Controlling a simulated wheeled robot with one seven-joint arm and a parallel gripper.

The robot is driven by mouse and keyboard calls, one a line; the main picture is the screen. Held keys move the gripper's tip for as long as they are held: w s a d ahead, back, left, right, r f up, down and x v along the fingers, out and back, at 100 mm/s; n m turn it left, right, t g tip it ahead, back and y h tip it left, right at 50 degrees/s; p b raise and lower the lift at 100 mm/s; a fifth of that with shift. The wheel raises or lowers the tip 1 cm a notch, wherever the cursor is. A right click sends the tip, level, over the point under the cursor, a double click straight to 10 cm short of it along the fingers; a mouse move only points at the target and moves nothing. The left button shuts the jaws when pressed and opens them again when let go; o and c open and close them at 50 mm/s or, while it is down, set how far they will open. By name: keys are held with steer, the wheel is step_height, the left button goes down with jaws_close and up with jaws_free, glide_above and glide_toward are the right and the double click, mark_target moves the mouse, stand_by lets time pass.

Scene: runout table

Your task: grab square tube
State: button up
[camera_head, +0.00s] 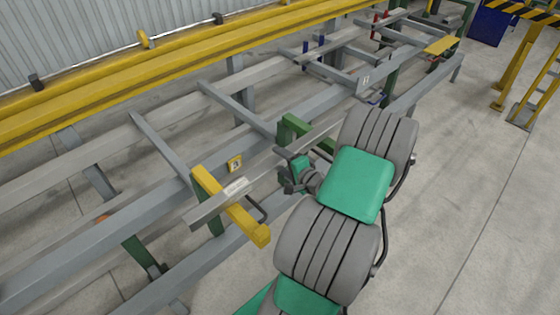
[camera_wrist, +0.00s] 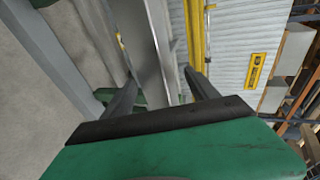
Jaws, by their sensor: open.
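The square tube (camera_head: 208,209) is a long grey metal bar lying slantwise over the runout table, across a yellow arm (camera_head: 240,217). A pale label sits on it near its lower left end. My gripper (camera_head: 283,172) is at the tube's right side, past the label. In the wrist view the tube (camera_wrist: 150,40) runs up between the two dark fingers of my gripper (camera_wrist: 160,76), with visible gaps. The gripper is open. Whether the fingertips reach past the tube's sides is hard to tell. My arm hides part of the tube's far stretch.
The runout table's grey rails and crossbars (camera_head: 160,145) run diagonally across the head view. A thick yellow beam (camera_head: 150,85) lies along the wall behind. A green post (camera_head: 292,128) stands close beyond my gripper. Open concrete floor (camera_head: 470,180) lies to the right.

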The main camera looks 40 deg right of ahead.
steer(key=c, duration=1.2)
jaws_close()
steer(key=shift+f, duration=0.1)
